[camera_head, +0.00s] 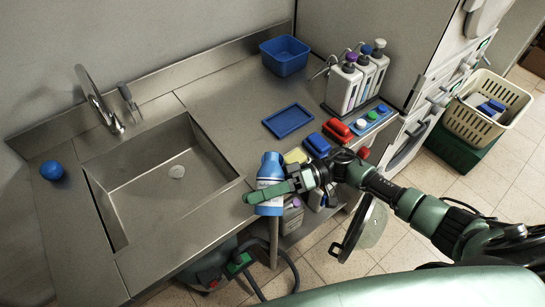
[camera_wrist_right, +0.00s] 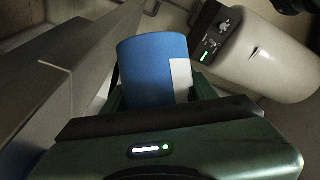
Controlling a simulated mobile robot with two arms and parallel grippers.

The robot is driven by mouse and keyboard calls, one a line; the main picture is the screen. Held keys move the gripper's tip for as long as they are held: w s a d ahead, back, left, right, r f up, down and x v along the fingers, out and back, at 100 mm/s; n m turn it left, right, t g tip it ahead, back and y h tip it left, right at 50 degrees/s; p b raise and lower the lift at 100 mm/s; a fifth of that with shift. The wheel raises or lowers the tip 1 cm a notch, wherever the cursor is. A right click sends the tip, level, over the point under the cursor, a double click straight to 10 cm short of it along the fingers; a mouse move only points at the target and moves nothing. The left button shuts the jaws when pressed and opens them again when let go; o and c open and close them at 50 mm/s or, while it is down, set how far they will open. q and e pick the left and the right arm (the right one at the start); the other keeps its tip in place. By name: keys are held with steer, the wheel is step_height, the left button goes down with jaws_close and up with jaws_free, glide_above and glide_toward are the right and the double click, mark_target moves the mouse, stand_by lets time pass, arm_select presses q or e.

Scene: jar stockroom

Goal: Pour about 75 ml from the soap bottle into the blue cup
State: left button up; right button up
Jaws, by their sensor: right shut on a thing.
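My right gripper (camera_head: 262,193) is shut around a blue bottle with a white label (camera_head: 270,168), which I take to be the soap bottle. It is held near the front edge of the counter, right of the sink, and looks roughly upright. In the right wrist view the blue bottle (camera_wrist_right: 152,65) shows between the fingers, its white label at the right side. A small round blue thing (camera_head: 51,170) sits left of the sink; I cannot tell whether it is the blue cup. My left gripper is not in view.
A sink (camera_head: 165,175) with a tap (camera_head: 97,100) is at left. A blue tub (camera_head: 285,55), blue tray (camera_head: 288,120), red brush (camera_head: 337,131) and several pump dispensers (camera_head: 345,85) stand on the counter. A cream basket (camera_head: 486,120) is at right. Counter between sink and tray is clear.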

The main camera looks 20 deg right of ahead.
mark_target(266, 183)
steer(key=r+p, duration=0.1)
steer(key=r+n+p, duration=0.1)
steer(key=r, duration=0.1)
steer(key=shift+w+d, duration=0.1)
steer(key=shift+w, duration=0.1)
steer(key=shift+w+d+f+n+t+h, duration=0.1)
steer(key=shift+w+f+n+t+h, duration=0.1)
steer(key=shift+f+n+h, duration=0.2)
steer(key=shift+w+d+f+n+t+h, duration=0.15)
steer(key=shift+f+n+h, duration=0.15)
steer(key=shift+f+n, duration=0.2)
steer(key=shift+w+r+n+h+p, duration=0.25)
steer(key=shift+r+n+p, duration=0.25)
steer(key=shift+p, duration=0.45)
steer(key=f+n, duration=0.1)
steer(key=f+h, duration=0.1)
steer(key=f+n+t, duration=0.1)
steer(key=f, duration=0.1)
steer(key=shift+s+a+n+h+p, duration=0.15)
steer(key=shift+s+n+h+p, duration=0.1)
steer(key=shift+s+n+p, duration=0.1)
steer(key=shift+r+n+t+p, duration=0.1)
steer(key=shift+n+t+p, duration=0.2)
steer(key=shift+p, duration=0.35)
steer(key=shift+n+h+p, duration=0.35)
steer(key=shift+h, duration=0.05)
steer(key=shift+f+n+t+h+p, duration=0.3)
steer(key=shift+f+n+t+p, duration=0.2)
steer(key=shift+f+n, duration=0.2)
steer(key=shift+w+a, duration=0.1)
